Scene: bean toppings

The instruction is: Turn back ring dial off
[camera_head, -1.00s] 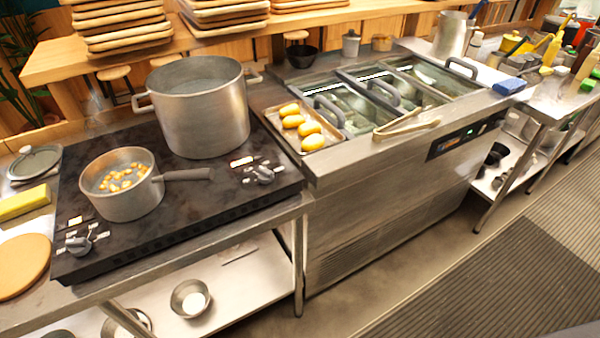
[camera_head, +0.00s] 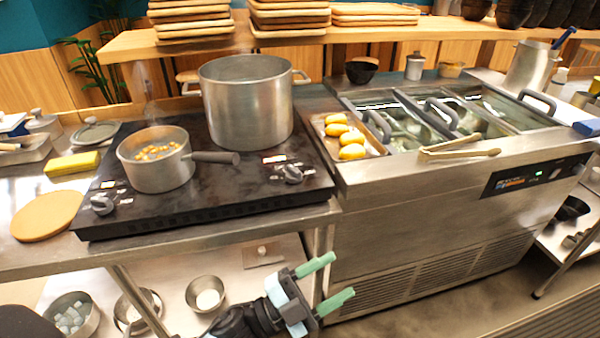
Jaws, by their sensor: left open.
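A black cooktop (camera_head: 240,205) carries a small saucepan (camera_head: 160,172) with beans in it and a large steel pot (camera_head: 250,115) behind it. Two dials sit on the cooktop: one dial (camera_head: 102,204) at the front left corner and one dial (camera_head: 292,174) at the right, beside the big pot. Small lit displays show next to both dials. My left gripper (camera_head: 332,282) is open and empty, low in front of the counter and below the cooktop's right front corner. Its green-tipped fingers point right. My right gripper is not in view.
A tray (camera_head: 374,143) of yellow food and tongs (camera_head: 458,151) lie on the steel cold unit to the right. The saucepan's handle (camera_head: 215,157) sticks out toward the right dial. A lower shelf (camera_head: 180,265) holds several bowls. A yellow sponge (camera_head: 72,163) lies at left.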

